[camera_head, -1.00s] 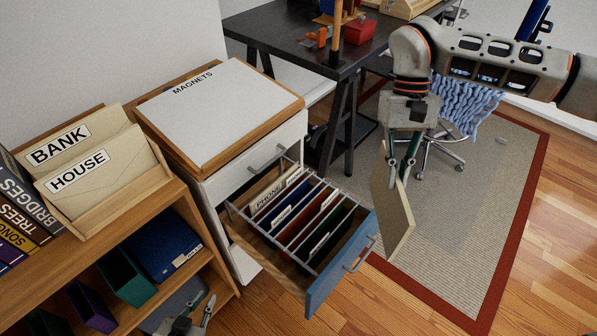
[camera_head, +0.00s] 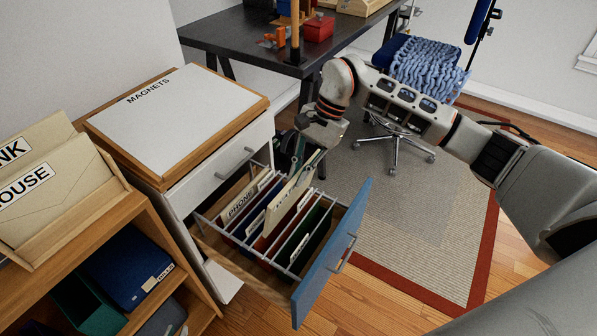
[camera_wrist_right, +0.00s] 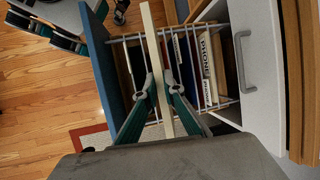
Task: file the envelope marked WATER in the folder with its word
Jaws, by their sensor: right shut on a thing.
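My right gripper (camera_head: 303,160) is shut on a cream envelope (camera_head: 292,190) over the open drawer (camera_head: 322,270). In the right wrist view the envelope (camera_wrist_right: 158,70) shows edge-on between the fingers (camera_wrist_right: 160,92). Its lower part is down among the hanging folders; I cannot tell which folder it is in, and no word on it is readable. The folders are blue, red (camera_head: 272,238) and green (camera_head: 305,236), with white label tabs too small to read. A beige card reads PHONE (camera_head: 238,205). My left gripper (camera_wrist_right: 47,32) is empty, its fingers apart, at the wrist view's top left.
A white cabinet with a MAGNETS top (camera_head: 175,115) stands behind the drawer. Left is a wooden shelf (camera_head: 125,222) with a HOUSE envelope (camera_head: 30,190) and binders. A dark desk (camera_head: 255,42) and a chair (camera_head: 395,130) stand behind. Free floor lies to the right.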

